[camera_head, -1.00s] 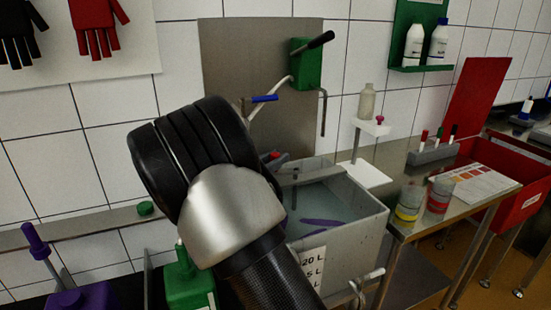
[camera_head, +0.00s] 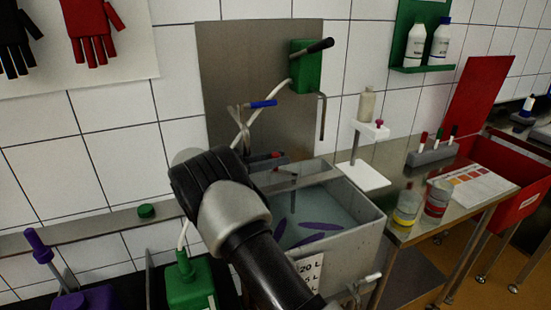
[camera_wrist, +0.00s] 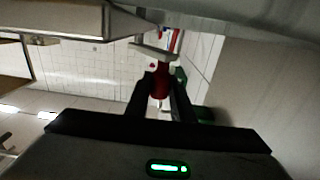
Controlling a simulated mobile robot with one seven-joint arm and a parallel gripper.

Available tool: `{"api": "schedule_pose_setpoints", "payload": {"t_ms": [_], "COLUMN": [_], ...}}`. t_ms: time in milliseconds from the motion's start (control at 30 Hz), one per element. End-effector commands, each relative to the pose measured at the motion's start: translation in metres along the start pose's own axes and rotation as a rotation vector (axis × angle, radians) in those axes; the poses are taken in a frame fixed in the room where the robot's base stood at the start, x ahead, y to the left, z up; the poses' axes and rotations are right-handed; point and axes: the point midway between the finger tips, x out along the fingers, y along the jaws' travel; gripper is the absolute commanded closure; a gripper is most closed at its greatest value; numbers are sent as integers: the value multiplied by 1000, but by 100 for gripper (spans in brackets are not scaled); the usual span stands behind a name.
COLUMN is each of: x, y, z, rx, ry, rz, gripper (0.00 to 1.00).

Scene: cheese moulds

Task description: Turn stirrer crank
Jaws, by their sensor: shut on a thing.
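The grey vat (camera_head: 352,235) holds pale liquid. In it stands an upright stirrer shaft (camera_head: 294,190) with purple paddles (camera_head: 320,226) at the bottom. A grey bar crosses the top of the vat at the back, with a small red part (camera_head: 276,155) beside my arm. In the wrist view, my gripper (camera_wrist: 160,80) is shut on a red crank handle (camera_wrist: 160,86), which sits between the two dark fingers. In the head view my arm's wrist hides the fingers and most of the crank.
A blue-handled lever (camera_head: 263,104) and a green box with a black lever (camera_head: 306,66) are on the steel back panel. A green container (camera_head: 190,285) stands left of my arm. A steel table (camera_head: 408,232) with jars is at the right.

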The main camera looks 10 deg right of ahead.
Motion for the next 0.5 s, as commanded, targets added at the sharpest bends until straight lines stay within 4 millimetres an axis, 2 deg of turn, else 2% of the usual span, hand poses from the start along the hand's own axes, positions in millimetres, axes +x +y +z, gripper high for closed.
{"api": "schedule_pose_setpoints", "payload": {"t_ms": [433, 467, 500], "x": [1, 1, 1], "y": [0, 0, 0], "z": [-1, -1, -1], "rx": [1, 1, 1], "ry": [3, 3, 3], "rz": [11, 11, 11], "gripper": [100, 75, 69]}}
